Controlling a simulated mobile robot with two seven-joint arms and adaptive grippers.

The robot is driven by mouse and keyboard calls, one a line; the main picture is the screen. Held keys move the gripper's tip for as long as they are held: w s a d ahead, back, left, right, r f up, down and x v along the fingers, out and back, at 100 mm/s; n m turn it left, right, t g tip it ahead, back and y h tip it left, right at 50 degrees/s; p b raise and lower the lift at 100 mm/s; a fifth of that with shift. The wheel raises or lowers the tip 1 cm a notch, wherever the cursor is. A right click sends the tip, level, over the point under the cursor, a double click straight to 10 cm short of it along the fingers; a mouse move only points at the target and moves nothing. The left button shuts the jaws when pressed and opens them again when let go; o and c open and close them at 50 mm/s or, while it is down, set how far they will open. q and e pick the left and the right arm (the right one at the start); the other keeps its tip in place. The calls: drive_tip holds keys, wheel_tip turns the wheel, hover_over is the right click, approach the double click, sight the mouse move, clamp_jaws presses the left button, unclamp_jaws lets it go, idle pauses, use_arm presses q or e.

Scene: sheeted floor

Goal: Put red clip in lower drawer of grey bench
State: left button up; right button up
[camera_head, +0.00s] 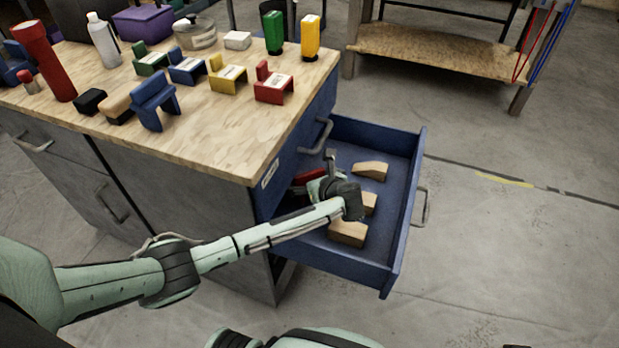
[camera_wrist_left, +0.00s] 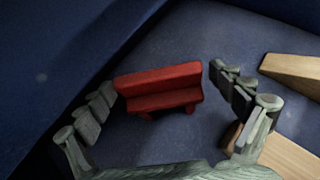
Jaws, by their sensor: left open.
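The red clip (camera_wrist_left: 160,90) is inside the open blue drawer (camera_head: 395,225) of the grey bench (camera_head: 187,188). It also shows in the head view (camera_head: 309,175), partly hidden by my left gripper (camera_head: 322,186). In the left wrist view the clip lies between the spread fingers of the left gripper (camera_wrist_left: 162,84), with gaps on both sides. It appears to rest on the drawer floor near the drawer's side wall. A closed drawer front with a handle (camera_head: 318,136) is above the open drawer. My right gripper is not in view.
Several wooden blocks (camera_head: 370,171) lie in the drawer beside the gripper. The bench top (camera_head: 215,140) carries coloured holders, a red flashlight (camera_head: 45,60) and a white bottle (camera_head: 103,41). A low wooden shelf (camera_head: 430,47) stands behind. Floor to the right is clear.

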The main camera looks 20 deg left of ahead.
use_arm(q)
drive_tip(key=shift+s+d+r, duration=0.15)
drive_tip(key=shift+r, duration=0.05)
drive_tip(key=p+v, duration=0.2)
drive_tip(key=v, duration=0.9)
drive_tip(key=shift+s+r, duration=0.15)
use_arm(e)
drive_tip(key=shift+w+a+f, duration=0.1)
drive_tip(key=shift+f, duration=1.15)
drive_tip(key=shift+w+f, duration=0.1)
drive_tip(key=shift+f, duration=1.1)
use_arm(q)
drive_tip(key=shift+d, duration=0.1)
